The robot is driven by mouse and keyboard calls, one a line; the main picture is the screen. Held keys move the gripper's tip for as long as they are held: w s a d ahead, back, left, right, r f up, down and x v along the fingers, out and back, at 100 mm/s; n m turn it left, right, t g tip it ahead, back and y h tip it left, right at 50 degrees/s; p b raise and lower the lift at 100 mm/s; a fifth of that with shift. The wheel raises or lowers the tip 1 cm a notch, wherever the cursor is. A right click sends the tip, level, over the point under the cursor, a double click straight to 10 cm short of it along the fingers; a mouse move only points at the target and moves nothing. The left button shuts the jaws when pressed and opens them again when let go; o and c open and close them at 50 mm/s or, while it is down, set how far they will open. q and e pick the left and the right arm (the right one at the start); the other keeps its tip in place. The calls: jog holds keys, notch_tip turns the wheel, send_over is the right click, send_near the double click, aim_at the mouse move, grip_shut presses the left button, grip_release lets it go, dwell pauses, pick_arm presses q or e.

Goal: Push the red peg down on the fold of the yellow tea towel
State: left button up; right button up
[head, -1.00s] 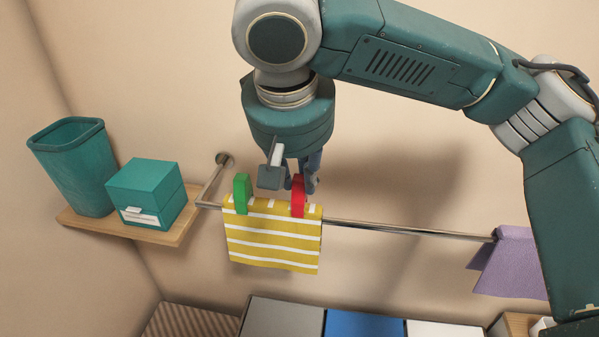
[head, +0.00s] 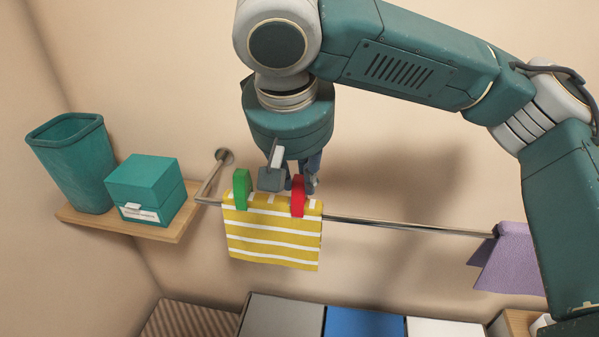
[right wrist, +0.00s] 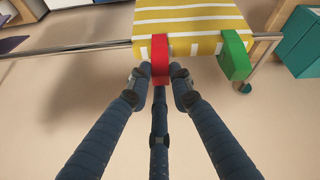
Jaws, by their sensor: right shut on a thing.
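The yellow tea towel (head: 272,244) with white stripes hangs folded over a metal rail. The red peg (head: 298,197) sits upright on its fold near the right end in the head view. In the right wrist view the red peg (right wrist: 159,58) stands between the fingertips. A green peg (head: 241,189) sits on the fold near the left end; it also shows in the right wrist view (right wrist: 235,58). My right gripper (head: 303,186) is shut on the red peg from above and behind. My left gripper is not in view.
The rail (head: 410,227) runs right to a purple cloth (head: 510,262). At the left, a wooden shelf (head: 150,233) holds a teal bin (head: 72,165) and a teal box (head: 147,190). Grey, blue (head: 364,324) and white surfaces lie below.

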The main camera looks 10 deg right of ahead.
jog(key=o, duration=1)
jog(key=shift+f, duration=0.1)
jog(key=shift+c, duration=0.2)
